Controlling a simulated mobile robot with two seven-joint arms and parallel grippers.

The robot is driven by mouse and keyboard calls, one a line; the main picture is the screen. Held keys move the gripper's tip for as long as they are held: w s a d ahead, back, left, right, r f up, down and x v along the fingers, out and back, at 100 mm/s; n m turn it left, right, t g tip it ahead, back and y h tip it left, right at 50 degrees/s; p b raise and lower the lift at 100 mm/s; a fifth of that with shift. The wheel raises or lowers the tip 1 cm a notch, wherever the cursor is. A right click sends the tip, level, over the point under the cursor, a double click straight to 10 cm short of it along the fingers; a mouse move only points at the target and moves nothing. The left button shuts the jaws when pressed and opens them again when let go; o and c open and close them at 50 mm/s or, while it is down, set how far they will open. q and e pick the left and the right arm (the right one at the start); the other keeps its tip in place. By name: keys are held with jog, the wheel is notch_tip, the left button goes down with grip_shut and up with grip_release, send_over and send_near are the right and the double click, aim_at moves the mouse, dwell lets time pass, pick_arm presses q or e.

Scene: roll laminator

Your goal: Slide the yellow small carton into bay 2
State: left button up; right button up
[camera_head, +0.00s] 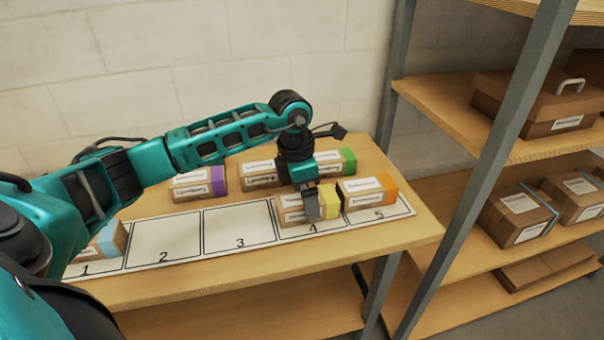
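The yellow small carton (330,202) is a brown box with a yellow end and white labels. It sits in bay 4 (305,234) of the numbered white strip on the table. Bay 2 (163,240) is empty, as is bay 3 (238,225) between them. My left gripper (312,206) points down at the yellow carton, with its grey fingers over the carton's front and top. They hide part of it, and I cannot tell whether they touch or grip it. My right gripper is not in view.
A light blue-ended carton (106,242) stands in bay 1, and an orange-ended carton (367,192) in bay 5. Purple-ended (198,183) and green-ended (338,161) cartons stand behind the strip. A shelf rack (470,205) with boxes is at the right.

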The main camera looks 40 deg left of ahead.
pick_arm(q)
jog(key=shift+w+d+f, duration=0.15)
jog(key=shift+f, duration=1)
jog(key=shift+c, duration=0.3)
